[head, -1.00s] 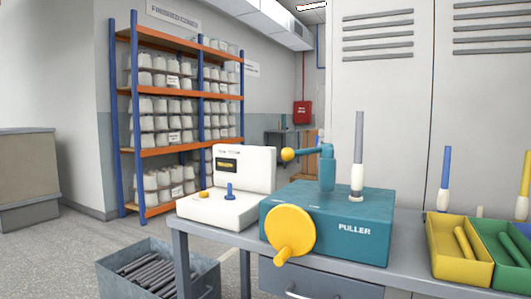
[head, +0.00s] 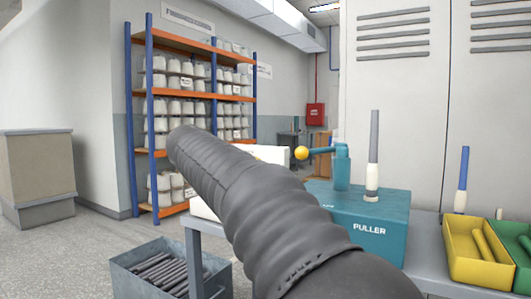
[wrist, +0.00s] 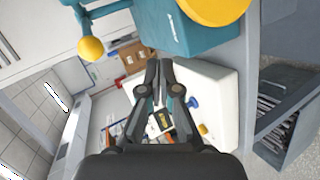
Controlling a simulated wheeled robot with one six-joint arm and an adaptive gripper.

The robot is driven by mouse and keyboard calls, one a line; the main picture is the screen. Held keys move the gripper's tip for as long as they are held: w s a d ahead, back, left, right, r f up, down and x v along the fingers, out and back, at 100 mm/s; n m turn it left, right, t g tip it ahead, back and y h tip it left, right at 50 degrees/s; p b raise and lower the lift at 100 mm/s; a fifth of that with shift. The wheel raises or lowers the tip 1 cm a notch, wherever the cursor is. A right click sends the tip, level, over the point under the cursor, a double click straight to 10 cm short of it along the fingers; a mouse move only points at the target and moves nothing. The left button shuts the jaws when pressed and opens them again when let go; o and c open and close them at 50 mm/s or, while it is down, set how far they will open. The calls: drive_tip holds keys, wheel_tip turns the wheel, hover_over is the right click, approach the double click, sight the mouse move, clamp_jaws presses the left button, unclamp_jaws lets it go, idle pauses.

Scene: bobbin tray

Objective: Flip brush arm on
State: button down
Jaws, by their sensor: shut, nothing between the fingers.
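The brush arm is a teal lever with a yellow ball end (head: 301,152), on a post at the back of the teal puller box (head: 375,205). In the head view the ball points left. In the wrist view the ball (wrist: 91,48) is at upper left, apart from my gripper. My gripper (wrist: 159,66) is shut and empty, in front of the white machine (wrist: 213,84). In the head view my dark arm hides my gripper, most of the white machine and the puller's yellow hand wheel. A pale bobbin with a grey rod (head: 373,150) stands upright on the puller.
A yellow tray (head: 462,274) and a green tray (head: 521,275) sit on the bench at right. A blue-rod bobbin (head: 462,180) stands behind them. A grey bin of dark rods (head: 125,262) is on the floor at left. Tall shelves (head: 175,40) stand behind.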

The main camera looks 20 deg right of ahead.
drive_tip(key=w+a+r+m+g+h, duration=0.1)
drive_tip(key=w+a+r+m+h, duration=0.1)
drive_tip(key=w+r+h, duration=0.3)
wheel_tip(320, 180, up, 2)
drive_tip(key=shift+w+a+r+m, duration=0.25)
drive_tip(key=shift+w+a, duration=0.4)
drive_tip(key=shift+w, duration=0.55)
drive_tip(key=shift+f, duration=0.1)
drive_tip(key=s+d+f+b, duration=0.1)
drive_tip(key=d+b, duration=0.1)
drive_tip(key=d, duration=0.9)
drive_tip(key=shift+s+d, duration=0.15)
drive_tip(key=shift+d, duration=0.1)
drive_tip(key=shift+s+f, duration=0.1)
drive_tip(key=shift+f, duration=0.05)
